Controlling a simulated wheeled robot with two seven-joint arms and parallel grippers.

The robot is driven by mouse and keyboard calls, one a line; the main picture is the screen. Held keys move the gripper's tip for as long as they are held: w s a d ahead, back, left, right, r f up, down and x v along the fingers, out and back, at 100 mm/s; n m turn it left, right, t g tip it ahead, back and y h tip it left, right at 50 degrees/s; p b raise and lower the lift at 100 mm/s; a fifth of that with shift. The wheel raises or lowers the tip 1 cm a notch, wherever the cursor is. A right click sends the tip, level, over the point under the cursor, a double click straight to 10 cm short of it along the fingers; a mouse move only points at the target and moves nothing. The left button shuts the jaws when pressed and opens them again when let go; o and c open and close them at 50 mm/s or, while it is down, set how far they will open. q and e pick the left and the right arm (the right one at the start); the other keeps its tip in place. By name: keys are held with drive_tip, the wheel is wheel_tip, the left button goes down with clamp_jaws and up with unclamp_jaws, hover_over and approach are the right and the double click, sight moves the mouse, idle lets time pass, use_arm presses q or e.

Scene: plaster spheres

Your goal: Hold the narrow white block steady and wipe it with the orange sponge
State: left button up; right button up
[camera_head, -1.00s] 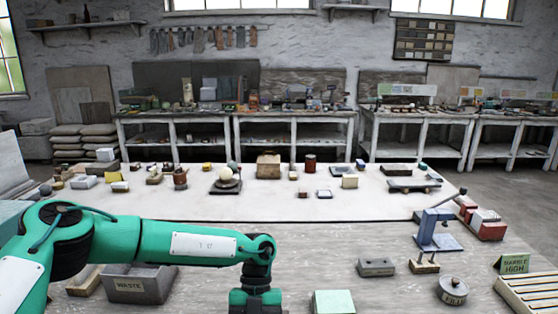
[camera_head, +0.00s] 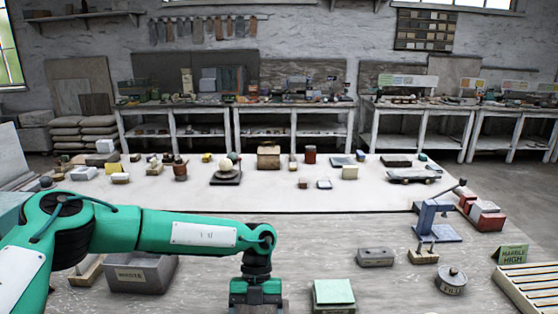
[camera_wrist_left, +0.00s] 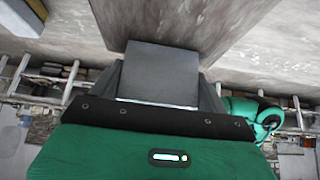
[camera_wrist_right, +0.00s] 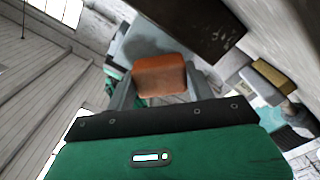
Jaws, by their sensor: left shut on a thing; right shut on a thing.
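My left gripper (camera_head: 256,298) is low at the bottom of the head view, and its fingertips are cut off there. In the left wrist view it (camera_wrist_left: 160,75) is shut on a flat-faced block (camera_wrist_left: 160,70), which looks grey in the shade and seems to be the narrow white block. My right gripper (camera_wrist_right: 158,80) shows only in its wrist view. It is shut on the orange sponge (camera_wrist_right: 160,75), which sits between its fingers. I cannot tell whether the sponge touches the block.
A grey waste box (camera_head: 158,276) stands left of the left gripper. A green-topped block (camera_head: 333,292) stands to its right, with a grey block (camera_head: 375,257), a lidded round pot (camera_head: 451,281) and a slatted rack (camera_head: 527,285) farther right. The table's middle (camera_head: 330,225) is clear.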

drive_tip(key=shift+w, duration=0.45)
drive_tip(key=shift+d, duration=0.1)
